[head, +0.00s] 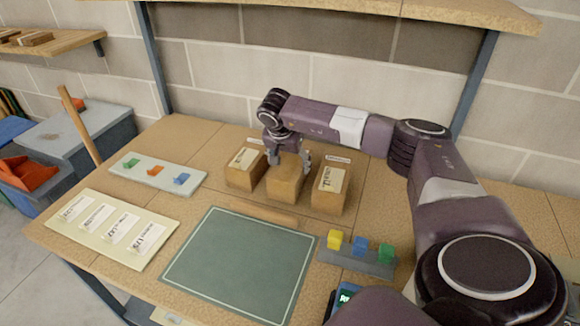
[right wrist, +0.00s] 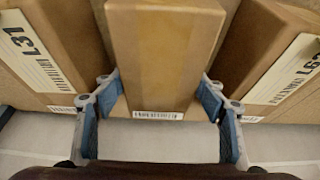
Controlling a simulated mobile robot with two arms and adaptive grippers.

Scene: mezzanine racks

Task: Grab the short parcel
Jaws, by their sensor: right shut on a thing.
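Three brown parcels stand in a row on the wooden table. The middle parcel (head: 284,184) is in the grasp of my right gripper (head: 288,166), which comes down on it from above. In the right wrist view the middle parcel (right wrist: 162,50) sits between the blue pads of my right gripper (right wrist: 166,105), with a small barcode on its near edge. The left parcel (head: 245,170) and the right parcel (head: 329,190) stand close beside it with white labels on top. I cannot tell whether the middle parcel is off the table. My left gripper is not in view.
A green mat (head: 238,262) lies in front of the parcels, with a wooden strip (head: 263,214) behind it. A label board (head: 112,228), a tray with coloured clips (head: 158,175) and a grey holder with coloured blocks (head: 357,259) lie around. A shelf (head: 320,8) hangs above.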

